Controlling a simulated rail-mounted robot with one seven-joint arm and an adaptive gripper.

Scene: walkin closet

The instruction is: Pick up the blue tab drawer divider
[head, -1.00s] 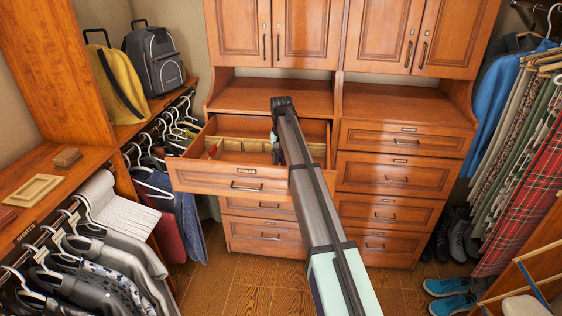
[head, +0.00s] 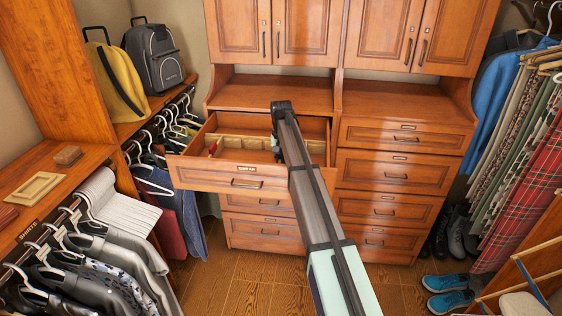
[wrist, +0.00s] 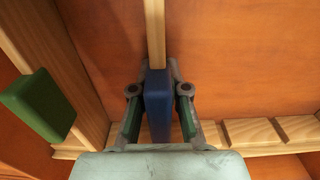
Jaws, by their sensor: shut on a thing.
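The blue tab (wrist: 158,100) of a drawer divider sits between the two fingers of my gripper (wrist: 159,105) in the wrist view. The fingers are shut on it from both sides. The divider's pale wooden strip (wrist: 154,35) runs away from the tab toward the top of the wrist view. My gripper is down in the open drawer (head: 237,181), and in the head view my arm mostly hides it and the blue tab.
A green tab (wrist: 38,105) on another wooden divider stands at the left in the wrist view. A notched wooden rail (wrist: 255,134) runs along the drawer at the right. A red tab (head: 213,148) shows in the drawer's left part.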

